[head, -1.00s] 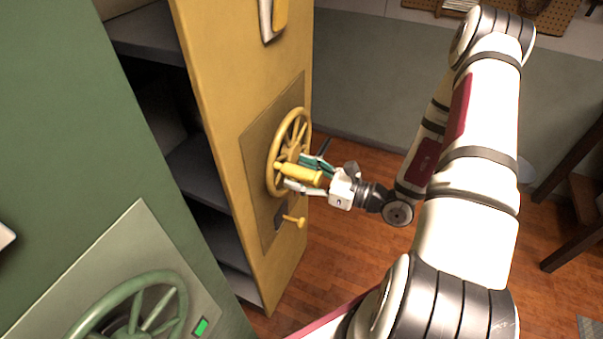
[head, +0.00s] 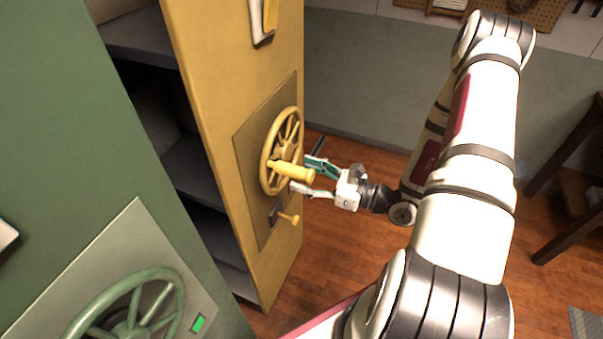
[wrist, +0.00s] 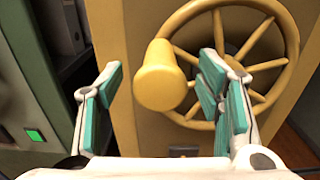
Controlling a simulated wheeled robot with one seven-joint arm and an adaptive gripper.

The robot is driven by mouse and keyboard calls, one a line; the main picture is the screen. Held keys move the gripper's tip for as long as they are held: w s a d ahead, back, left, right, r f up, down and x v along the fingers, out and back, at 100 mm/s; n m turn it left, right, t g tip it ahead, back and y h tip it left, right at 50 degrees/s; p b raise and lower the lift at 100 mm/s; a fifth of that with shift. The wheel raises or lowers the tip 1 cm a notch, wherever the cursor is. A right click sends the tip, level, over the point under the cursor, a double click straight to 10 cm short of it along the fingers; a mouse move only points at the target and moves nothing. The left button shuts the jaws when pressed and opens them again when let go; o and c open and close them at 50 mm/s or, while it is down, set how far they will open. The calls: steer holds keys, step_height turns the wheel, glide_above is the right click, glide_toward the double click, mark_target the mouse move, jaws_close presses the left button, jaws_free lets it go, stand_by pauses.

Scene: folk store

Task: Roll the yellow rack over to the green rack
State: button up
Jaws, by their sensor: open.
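The yellow rack (head: 225,85) stands behind the green rack (head: 60,130) in the head view, with a gap between them that shows dark shelves. The yellow rack's end panel carries a yellow spoked handwheel (head: 268,165) with a projecting handle knob (head: 292,171). My gripper (head: 308,178) is open just right of the knob's end. In the wrist view the knob (wrist: 160,78) lies between the spread teal-padded fingers (wrist: 160,95), nearer the left in the picture; I cannot tell whether either finger touches it. The green rack has its own green handwheel (head: 130,310).
A small yellow peg (head: 289,218) sticks out below the yellow wheel. A green light (head: 199,323) shows on the green rack. Wooden floor (head: 335,250) is clear right of the racks. Dark wooden furniture (head: 575,170) stands at the far right.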

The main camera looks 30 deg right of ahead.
steer(key=shift+p+v, duration=0.85)
steer(key=shift+v, duration=2.35)
